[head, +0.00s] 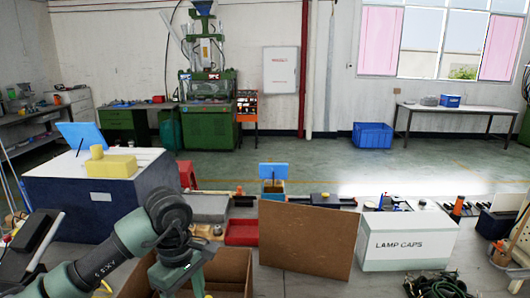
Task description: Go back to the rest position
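My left arm comes in from the lower left and bends down at the wrist. My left gripper (183,278) points down over an open brown cardboard box (234,266) at the bottom edge. Its fingertips are not clear, so I cannot tell if it is open, shut or holding something. My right gripper is not in view.
A brown board (306,240) stands upright beside a white box marked LAMP CAPS (408,242). A red tray (241,232) lies behind the cardboard box. A dark blue block-like box (75,208) stands at left with a yellow item (110,165) on it. Dark cables (437,285) lie lower right.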

